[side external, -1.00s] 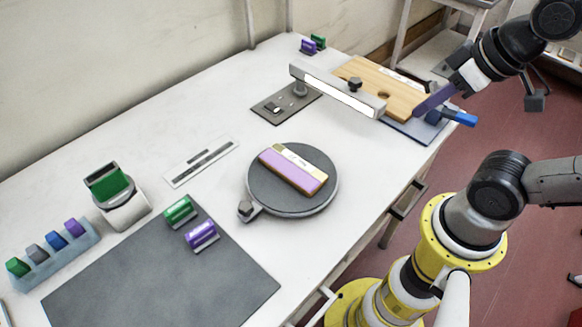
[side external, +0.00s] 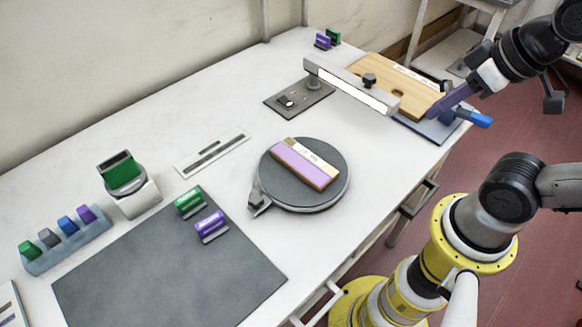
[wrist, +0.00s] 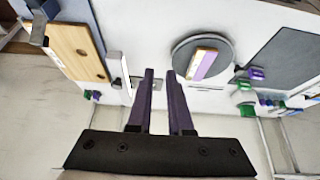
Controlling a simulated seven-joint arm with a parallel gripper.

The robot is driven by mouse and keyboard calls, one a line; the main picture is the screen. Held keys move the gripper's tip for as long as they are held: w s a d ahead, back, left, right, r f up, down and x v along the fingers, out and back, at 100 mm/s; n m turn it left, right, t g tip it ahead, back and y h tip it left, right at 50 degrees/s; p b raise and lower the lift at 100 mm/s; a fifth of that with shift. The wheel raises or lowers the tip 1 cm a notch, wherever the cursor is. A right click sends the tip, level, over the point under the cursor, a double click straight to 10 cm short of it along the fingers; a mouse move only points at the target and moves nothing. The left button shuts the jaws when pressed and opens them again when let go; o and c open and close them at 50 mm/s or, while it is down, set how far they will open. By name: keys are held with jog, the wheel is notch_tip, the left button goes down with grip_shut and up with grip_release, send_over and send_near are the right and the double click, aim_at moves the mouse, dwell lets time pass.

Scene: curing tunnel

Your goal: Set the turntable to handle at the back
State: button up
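The turntable (side external: 284,192) is a round dark-grey disc on the bench. A block (side external: 304,165) with a lilac face and a cream label strip lies flat on it. Its grey handle (side external: 258,202) sticks out at the disc's lower left in the side view. In the wrist view the turntable (wrist: 182,52) is beyond my fingertips, slightly right, with the handle at its right side. My gripper (wrist: 159,72) has two long purple fingers, apart with nothing between them. In the side view my gripper (side external: 437,108) is above the wooden board at the bench's right, well away from the turntable.
A light bar (side external: 350,88) on a post stands between my gripper and the turntable. The wooden board (side external: 385,72) is behind it. A rack (side external: 66,240) holds several colored pieces. Bare bench lies around the turntable.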

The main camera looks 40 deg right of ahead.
jog(key=o, duration=0.5)
jog(key=r, duration=0.1)
jog(key=w+r, duration=0.1)
jog(key=r, duration=0.1)
jog(key=shift+w+n, duration=0.2)
jog(key=shift+n, duration=0.2)
jog(key=shift+o, duration=1)
jog(key=shift+n+g, duration=0.3)
jog(key=shift+n, duration=0.5)
jog(key=w+r, duration=0.1)
jog(key=w+a+r, duration=0.2)
jog(key=w, duration=0.1)
jog(key=n+g, duration=0.5)
jog(key=n, duration=0.3)
send_over(256, 198)
notch_tip(256, 198, down, 10)
jog(key=r, duration=0.1)
notch_tip(256, 198, down, 14)
jog(key=shift+f, duration=0.1)
